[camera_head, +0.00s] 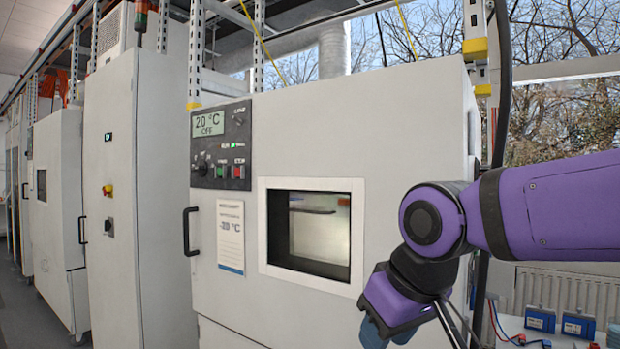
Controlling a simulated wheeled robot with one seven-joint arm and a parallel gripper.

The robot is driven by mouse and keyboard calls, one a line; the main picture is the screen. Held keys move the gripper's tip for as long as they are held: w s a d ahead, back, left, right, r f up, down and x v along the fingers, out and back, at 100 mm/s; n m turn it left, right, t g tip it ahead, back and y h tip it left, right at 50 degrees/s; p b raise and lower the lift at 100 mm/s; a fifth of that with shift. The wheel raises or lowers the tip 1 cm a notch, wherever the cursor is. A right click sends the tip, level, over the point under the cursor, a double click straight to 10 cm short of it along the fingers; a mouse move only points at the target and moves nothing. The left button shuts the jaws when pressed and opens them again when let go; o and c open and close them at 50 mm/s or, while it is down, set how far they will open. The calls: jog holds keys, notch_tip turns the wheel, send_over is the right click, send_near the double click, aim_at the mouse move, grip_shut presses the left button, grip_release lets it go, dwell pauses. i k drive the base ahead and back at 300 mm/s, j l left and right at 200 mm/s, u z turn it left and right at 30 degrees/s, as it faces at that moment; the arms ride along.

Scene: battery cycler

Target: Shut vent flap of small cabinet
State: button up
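A light grey test cabinet (390,110) with a window (308,232), a black door handle (190,231) and a control panel reading 20 °C OFF (221,145) fills the middle. A similar grey cabinet (58,150) stands farther back at the left. I cannot tell which one the task calls small. I cannot make out a vent flap on either; the front cabinet's right side is mostly out of sight. My gripper (377,334) hangs at the end of my purple arm, in front of the front cabinet's lower right. Its fingers are only partly seen, and their opening is unclear.
A tall grey cabinet (112,200) with a red and yellow switch stands left of the front cabinet. At the lower right, a white table (560,338) holds blue boxes (540,320) and cables. Metal uprights and a black hose (503,80) rise behind.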

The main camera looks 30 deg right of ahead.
aim_at(502, 275)
jog(key=z, duration=1.75)
jog(key=i+l+u, duration=0.1)
jog(key=i+l, duration=0.15)
jog(key=i, duration=0.2)
jog(key=i+l+u, duration=0.1)
jog(key=i+l, duration=0.15)
jog(key=i, duration=0.15)
